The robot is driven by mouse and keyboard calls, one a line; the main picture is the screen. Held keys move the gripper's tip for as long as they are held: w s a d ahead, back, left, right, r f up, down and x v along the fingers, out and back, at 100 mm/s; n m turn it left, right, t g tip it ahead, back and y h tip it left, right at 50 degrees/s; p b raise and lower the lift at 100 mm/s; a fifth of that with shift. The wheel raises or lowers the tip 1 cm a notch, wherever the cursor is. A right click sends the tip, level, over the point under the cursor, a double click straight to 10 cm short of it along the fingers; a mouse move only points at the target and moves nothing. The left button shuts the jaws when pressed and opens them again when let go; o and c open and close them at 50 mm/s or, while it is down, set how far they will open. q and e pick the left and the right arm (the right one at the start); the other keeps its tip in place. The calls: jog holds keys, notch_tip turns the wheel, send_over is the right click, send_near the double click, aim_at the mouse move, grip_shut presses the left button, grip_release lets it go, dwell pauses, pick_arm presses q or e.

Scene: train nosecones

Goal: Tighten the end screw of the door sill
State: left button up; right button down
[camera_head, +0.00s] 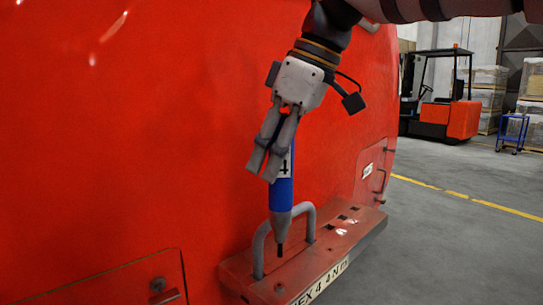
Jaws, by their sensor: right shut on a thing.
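My right gripper (268,160) comes in from the top right and is shut on a blue screwdriver tool (282,195), marked with a 4. The tool points down, nearly upright. Its dark tip (280,250) shows in front of the grey handle loop on the red door sill (335,243); I cannot tell whether it touches anything. A small round screw-like spot (279,287) shows at the sill's near end, below the tip. The sill has several dark square holes and a lettered plate on its front edge. My left gripper is out of view.
The large red nosecone (120,130) fills the left and stands close behind the tool. A forklift (438,100), a blue cart (512,132) and stacked crates stand far back right. The grey floor is clear.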

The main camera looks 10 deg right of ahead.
aim_at(272, 191)
jog(key=shift+f, duration=2.75)
jog(key=shift+s+f, duration=0.1)
jog(key=shift+f, duration=0.85)
dwell(0.4)
jog(key=shift+r, duration=2.95)
jog(key=shift+f, duration=0.1)
